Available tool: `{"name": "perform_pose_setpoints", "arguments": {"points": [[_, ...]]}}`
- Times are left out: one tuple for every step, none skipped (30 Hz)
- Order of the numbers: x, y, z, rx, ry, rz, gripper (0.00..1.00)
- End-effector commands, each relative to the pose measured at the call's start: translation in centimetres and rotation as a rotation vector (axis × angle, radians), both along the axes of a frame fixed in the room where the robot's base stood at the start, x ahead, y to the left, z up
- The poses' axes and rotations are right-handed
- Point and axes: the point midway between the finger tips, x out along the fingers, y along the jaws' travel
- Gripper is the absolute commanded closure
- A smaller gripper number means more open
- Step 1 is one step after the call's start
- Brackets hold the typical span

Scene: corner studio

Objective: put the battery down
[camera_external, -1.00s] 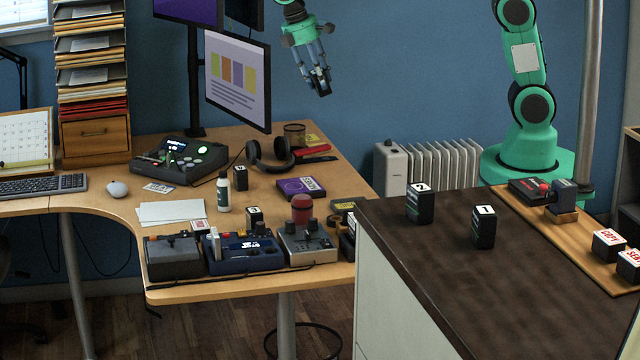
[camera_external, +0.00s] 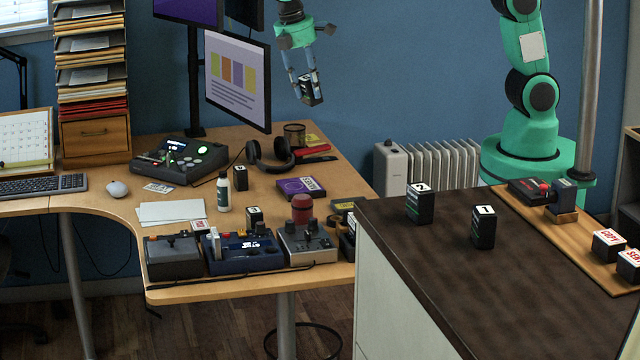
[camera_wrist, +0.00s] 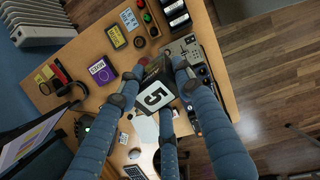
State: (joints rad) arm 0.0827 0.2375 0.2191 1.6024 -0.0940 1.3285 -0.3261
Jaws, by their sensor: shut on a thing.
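My gripper (camera_external: 305,90) is shut on a dark battery (camera_external: 312,90) and holds it in the air, above and behind the wooden desk. In the wrist view the battery (camera_wrist: 156,98) sits between the blue fingers and shows a white label with the number 5. Other labelled batteries stand apart: one marked 2 (camera_external: 420,205) and one marked 1 (camera_external: 484,228) on the dark counter, and two on the desk, one near the white bottle (camera_external: 240,179) and one near the blue device (camera_external: 254,218).
The desk (camera_external: 330,180) holds headphones (camera_external: 270,154), a purple box (camera_external: 301,188), a bottle (camera_external: 223,192) and several control devices along its front. A monitor (camera_external: 237,80) stands left of my gripper. The dark counter (camera_external: 430,280) has bare room at its front.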

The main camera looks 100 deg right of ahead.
Motion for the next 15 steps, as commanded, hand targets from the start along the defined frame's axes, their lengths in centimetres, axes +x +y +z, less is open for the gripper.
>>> {"name": "perform_pose_setpoints", "arguments": {"points": [[0.3, 1.8, 0.3, 0.002, -0.005, 0.025, 1.0], [0.5, 2.7, 0.2, 0.002, -0.009, 0.037, 1.0], [0.7, 4.0, 0.2, 0.003, -0.013, 0.054, 1.0], [0.8, 5.0, 0.2, 0.006, -0.015, 0.067, 1.0], [0.9, 5.9, 0.2, 0.006, -0.018, 0.078, 1.0], [1.0, 7.2, 0.2, 0.008, -0.022, 0.096, 1.0], [1.1, 8.1, 0.1, 0.009, -0.025, 0.107, 1.0], [1.2, 9.1, 0.1, 0.01, -0.028, 0.121, 1.0], [1.3, 10.4, 0.1, 0.012, -0.032, 0.136, 1.0], [1.3, 11.4, 0.1, 0.014, -0.035, 0.149, 1.0], [1.3, 12.3, 0.1, 0.015, -0.037, 0.161, 1.0], [1.3, 13.6, 0.1, 0.017, -0.042, 0.179, 1.0], [1.3, 14.5, 0.1, 0.017, -0.045, 0.19, 1.0], [1.2, 15.5, 0.1, 0.02, -0.047, 0.203, 1.0], [1.2, 16.8, 0.1, 0.021, -0.051, 0.22, 1.0]]}}
